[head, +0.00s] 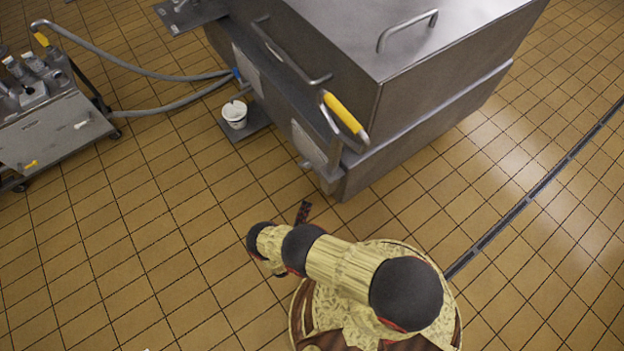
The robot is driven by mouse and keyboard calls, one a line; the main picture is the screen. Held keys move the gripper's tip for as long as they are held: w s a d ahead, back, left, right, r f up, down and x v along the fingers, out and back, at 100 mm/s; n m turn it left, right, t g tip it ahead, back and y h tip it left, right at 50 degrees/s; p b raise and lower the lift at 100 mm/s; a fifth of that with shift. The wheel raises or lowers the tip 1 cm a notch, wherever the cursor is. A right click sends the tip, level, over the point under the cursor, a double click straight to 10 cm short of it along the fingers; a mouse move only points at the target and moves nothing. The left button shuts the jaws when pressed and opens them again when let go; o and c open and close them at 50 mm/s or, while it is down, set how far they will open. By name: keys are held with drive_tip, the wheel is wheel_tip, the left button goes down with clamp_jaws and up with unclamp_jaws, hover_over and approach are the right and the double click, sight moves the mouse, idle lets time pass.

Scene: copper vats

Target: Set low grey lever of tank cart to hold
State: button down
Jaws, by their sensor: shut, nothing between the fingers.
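A large steel tank (440,50) with a closed lid stands at the top centre. Its near side carries a grey bar-shaped lever (290,62) and, by the corner, a lever with a yellow grip (343,112). A smaller steel cart (50,130) at the left has a small pale lever (82,124) and a lower yellow one (31,164) on its front. I cannot tell which of these is the low grey lever or how it is set. My gripper (303,212) shows only as a small dark tip beyond my arm, shut and empty, apart from the tank and cart.
Grey hoses (150,73) run from the small cart to the tank. A white bucket (234,113) stands on a dark plate beside the tank. A drain channel (530,195) crosses the floor at the right. The tiled floor (140,240) at left is clear.

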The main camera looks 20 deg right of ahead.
sight(305, 165)
drive_tip(key=shift+r+n, duration=0.2)
drive_tip(key=shift+n, duration=0.1)
drive_tip(key=w+a+r+b+x, duration=0.1)
drive_tip(key=a+b+x, duration=0.1)
drive_tip(key=x, duration=1)
drive_tip(key=shift+w+d, duration=0.15)
drive_tip(key=shift+w, duration=0.4)
drive_tip(key=shift+r, duration=0.25)
